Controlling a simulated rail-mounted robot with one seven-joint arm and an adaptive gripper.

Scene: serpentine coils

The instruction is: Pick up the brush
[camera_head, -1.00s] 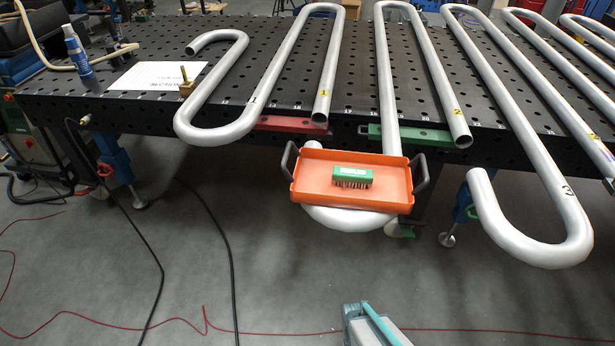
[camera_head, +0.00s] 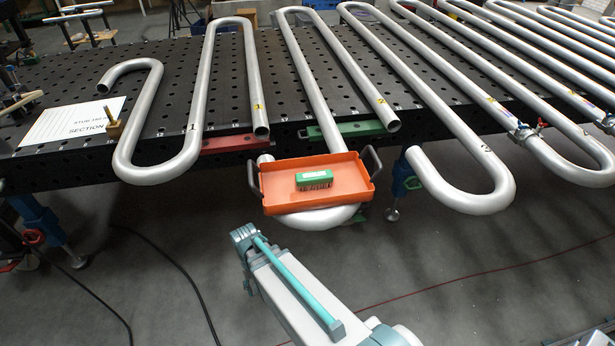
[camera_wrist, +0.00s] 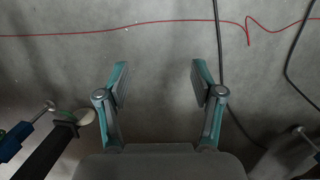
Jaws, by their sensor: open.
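The brush (camera_head: 314,179) has a green block with dark bristles under it. It lies in the middle of an orange tray (camera_head: 281,206) with dark handles at both sides. The tray rests on the bend of a grey coil pipe at the table's front edge. My gripper (camera_wrist: 158,84) is open and empty in the wrist view, above bare floor. The brush and tray are not in the wrist view. In the head view my arm shows below the tray, apart from it, and my fingers cannot be made out there.
A black perforated table (camera_head: 180,85) carries several grey serpentine pipes (camera_head: 245,85). A red block (camera_head: 229,143) and a green block (camera_head: 345,131) sit at its front edge. A white sheet (camera_head: 72,121) lies at left. Cables (camera_wrist: 290,60) lie on the floor. The space above the brush is clear.

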